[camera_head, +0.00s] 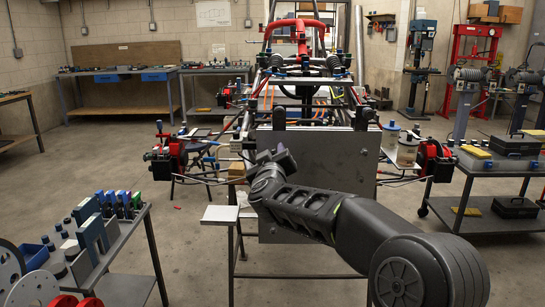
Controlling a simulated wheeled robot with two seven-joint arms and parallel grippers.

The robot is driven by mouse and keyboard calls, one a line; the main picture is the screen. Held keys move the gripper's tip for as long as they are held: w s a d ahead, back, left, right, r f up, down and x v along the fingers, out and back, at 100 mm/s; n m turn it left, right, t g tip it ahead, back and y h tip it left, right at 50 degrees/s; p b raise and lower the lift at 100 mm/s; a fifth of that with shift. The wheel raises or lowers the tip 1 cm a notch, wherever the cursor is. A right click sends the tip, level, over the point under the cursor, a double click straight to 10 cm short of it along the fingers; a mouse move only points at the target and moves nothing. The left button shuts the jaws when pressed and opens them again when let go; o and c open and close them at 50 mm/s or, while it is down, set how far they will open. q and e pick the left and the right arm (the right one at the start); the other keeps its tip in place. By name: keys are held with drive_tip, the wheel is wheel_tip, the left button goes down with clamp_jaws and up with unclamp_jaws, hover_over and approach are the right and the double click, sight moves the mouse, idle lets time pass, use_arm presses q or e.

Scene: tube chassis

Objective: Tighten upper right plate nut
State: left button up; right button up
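A grey metal plate (338,160) stands upright on the front of the tube chassis (300,88). Dark fittings show at its upper left (279,117) and upper right (361,117); I cannot make out a nut on either. My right arm comes in from the lower right and crosses the plate. My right gripper (272,160) is at the plate's left side, below the upper left fitting and away from the upper right one. Its fingers are too small and dark to show whether they are open or touch anything. My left gripper is not in view.
A small grey platform (220,214) sits left of the plate. A cart (135,235) with tools and blocks stands at the lower left. A table with black cases (515,146) stands at the right. Red hub parts (436,163) stick out beside the chassis. Workbenches line the back wall.

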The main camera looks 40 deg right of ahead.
clamp_jaws()
idle(0.4)
